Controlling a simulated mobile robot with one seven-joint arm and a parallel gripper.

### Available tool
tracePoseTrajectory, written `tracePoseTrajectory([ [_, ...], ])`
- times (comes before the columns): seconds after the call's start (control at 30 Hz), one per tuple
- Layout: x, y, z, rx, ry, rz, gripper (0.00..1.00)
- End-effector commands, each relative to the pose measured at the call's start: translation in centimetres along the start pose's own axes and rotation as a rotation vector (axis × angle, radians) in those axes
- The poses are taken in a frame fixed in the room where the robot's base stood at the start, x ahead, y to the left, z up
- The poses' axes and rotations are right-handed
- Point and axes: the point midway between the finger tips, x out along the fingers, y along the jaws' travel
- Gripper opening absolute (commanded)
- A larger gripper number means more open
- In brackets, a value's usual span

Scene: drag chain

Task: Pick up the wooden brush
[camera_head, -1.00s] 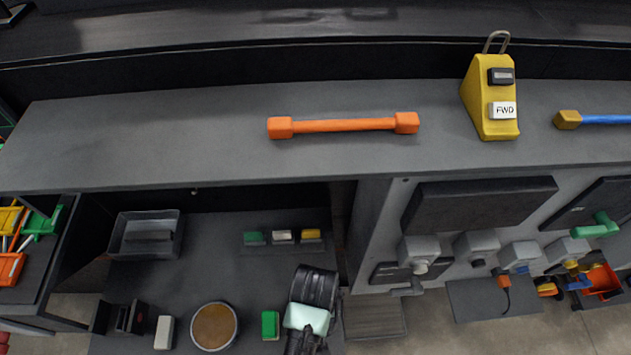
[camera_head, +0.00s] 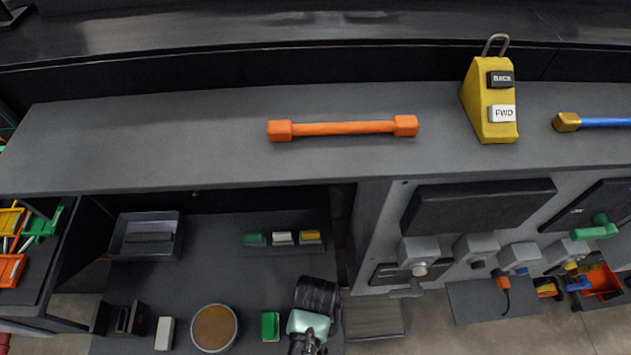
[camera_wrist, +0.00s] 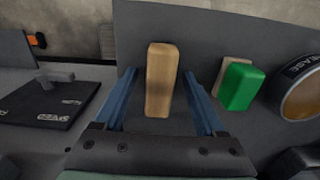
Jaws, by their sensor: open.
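The wooden brush (camera_wrist: 161,80) shows in the wrist view as a tan wooden block with rounded edges, lying on the grey surface. My gripper (camera_wrist: 160,88) is open, with one blue finger on each side of the brush. Gaps show between the brush and both fingers, and I cannot tell how far the fingertips reach down beside it. In the head view the brush is not visible; my arm's end covers that part of the lower shelf.
A green block (camera_wrist: 239,85) with a pale block beside it and a round tin (camera_wrist: 300,92) lie right of the brush. The head view also shows the green block (camera_head: 270,326), the tin (camera_head: 214,328) and a grey tray (camera_head: 146,235). An orange-handled bar (camera_head: 343,128) lies on the upper counter.

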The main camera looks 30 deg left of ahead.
Motion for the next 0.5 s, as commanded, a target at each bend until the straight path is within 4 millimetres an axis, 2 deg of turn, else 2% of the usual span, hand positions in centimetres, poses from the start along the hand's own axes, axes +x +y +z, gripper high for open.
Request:
tracePoseTrajectory([
  [0.3,0.08,0.0,-0.02,0.0,0.0,0.0,0.72],
  [0.37,0.08,0.0,-0.01,0.0,0.0,0.0,0.64],
  [0.5,0.08,0.0,-0.01,0.0,0.0,0.0,0.38],
])
